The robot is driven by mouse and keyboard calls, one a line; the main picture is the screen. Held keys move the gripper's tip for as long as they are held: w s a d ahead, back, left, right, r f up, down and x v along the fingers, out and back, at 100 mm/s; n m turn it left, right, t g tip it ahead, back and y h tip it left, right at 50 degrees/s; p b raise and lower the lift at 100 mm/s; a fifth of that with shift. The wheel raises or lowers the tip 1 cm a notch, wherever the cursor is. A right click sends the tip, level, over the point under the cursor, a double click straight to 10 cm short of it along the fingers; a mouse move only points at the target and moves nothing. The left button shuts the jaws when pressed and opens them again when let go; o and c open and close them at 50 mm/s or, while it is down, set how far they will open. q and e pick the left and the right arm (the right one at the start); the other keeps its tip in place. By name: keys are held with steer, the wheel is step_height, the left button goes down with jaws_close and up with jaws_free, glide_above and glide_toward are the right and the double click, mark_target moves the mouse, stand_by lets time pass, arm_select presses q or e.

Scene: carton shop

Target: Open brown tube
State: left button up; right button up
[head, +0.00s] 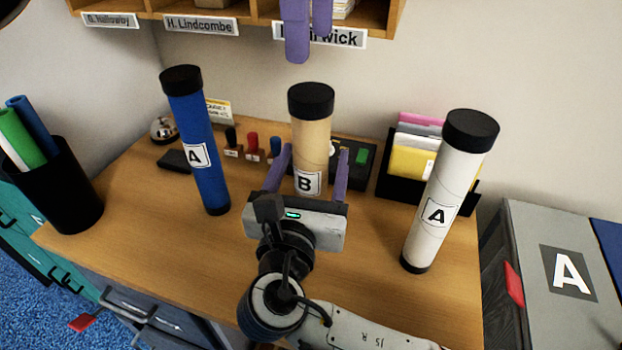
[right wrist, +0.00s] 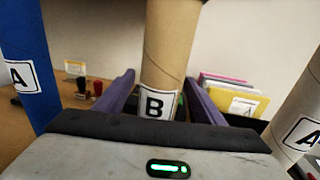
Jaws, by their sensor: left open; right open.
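The brown tube (head: 312,140) stands upright on the desk with a black cap (head: 311,100) on its top and a B label low on its side. My right gripper (head: 313,156) is open, one purple finger on each side of the brown tube near the label. In the right wrist view the brown tube (right wrist: 172,45) rises between the open fingers, with a gap visible at both sides; its cap is out of that view. My left gripper (head: 309,42) shows only as purple fingers at the top, open and empty, above the cap and in front of the shelf.
A blue tube (head: 203,140) stands left and a white tube (head: 447,185) right, both capped and labelled A. Behind are stamps (head: 252,145) and a file holder (head: 383,185). The shelf (head: 378,18) overhangs the back.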

steer(key=shift+w+d, duration=0.2)
steer(key=shift+w, duration=1)
